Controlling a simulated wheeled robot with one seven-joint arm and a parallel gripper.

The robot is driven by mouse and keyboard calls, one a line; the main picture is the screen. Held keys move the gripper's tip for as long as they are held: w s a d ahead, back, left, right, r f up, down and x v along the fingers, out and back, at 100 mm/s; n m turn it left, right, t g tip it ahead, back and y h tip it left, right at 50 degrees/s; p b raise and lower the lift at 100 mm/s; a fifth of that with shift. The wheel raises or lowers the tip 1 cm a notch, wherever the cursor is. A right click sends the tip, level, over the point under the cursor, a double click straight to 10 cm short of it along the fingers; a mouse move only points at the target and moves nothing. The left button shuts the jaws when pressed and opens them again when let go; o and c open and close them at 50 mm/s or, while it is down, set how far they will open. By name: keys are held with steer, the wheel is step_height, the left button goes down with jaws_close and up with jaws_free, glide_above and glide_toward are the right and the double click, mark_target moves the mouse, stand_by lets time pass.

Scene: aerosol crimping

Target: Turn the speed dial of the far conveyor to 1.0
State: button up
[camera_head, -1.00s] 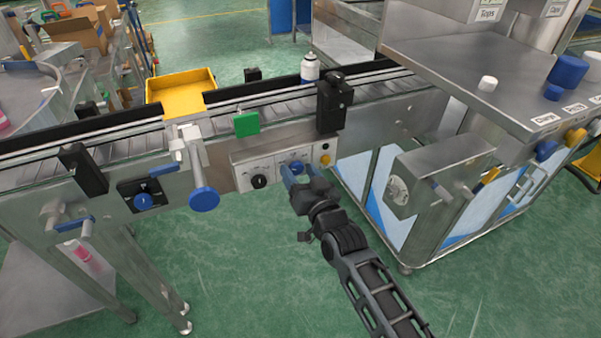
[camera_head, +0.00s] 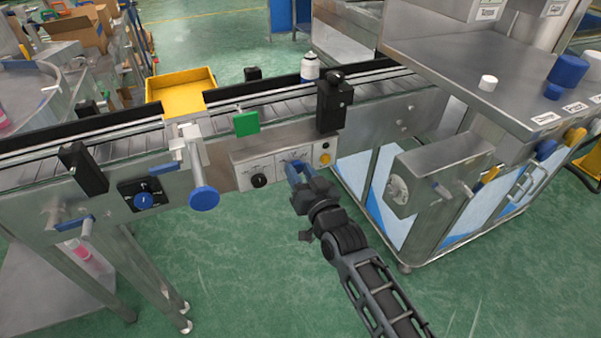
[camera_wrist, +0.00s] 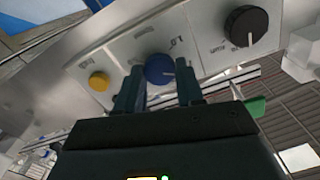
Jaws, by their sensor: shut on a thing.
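The blue speed dial (camera_wrist: 159,68) sits on the white control panel (camera_wrist: 122,40) between a black knob (camera_wrist: 245,25) and a yellow button (camera_wrist: 98,81). The print beside the blue dial seems to read 1.0 in the wrist view. A pale pointer line shows on the dial's right part there. My gripper (camera_wrist: 161,88) has one finger on each side of the dial and is shut on it. In the head view my gripper (camera_head: 297,173) reaches the panel (camera_head: 262,160) on the conveyor's side and hides most of the dial.
The black knob (camera_head: 260,181) and yellow button (camera_head: 326,159) flank the gripper closely. A blue-ended handle (camera_head: 204,198) sticks out to the left. A grey box (camera_head: 420,180) juts out at right. A can (camera_head: 309,68) stands on the conveyor. Green floor is open in front.

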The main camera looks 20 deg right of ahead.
steer(key=n, duration=0.5)
steer(key=shift+a, duration=0.1)
steer(key=n, duration=0.3)
steer(key=shift+n+b, duration=0.3)
steer(key=shift+b, duration=0.1)
steer(key=shift+n, duration=1.4)
steer(key=o, duration=1)
steer(key=shift+o, duration=0.2)
steer(key=s+b, duration=0.1)
steer(key=s, duration=0.6)
steer(key=shift+s, duration=0.4)
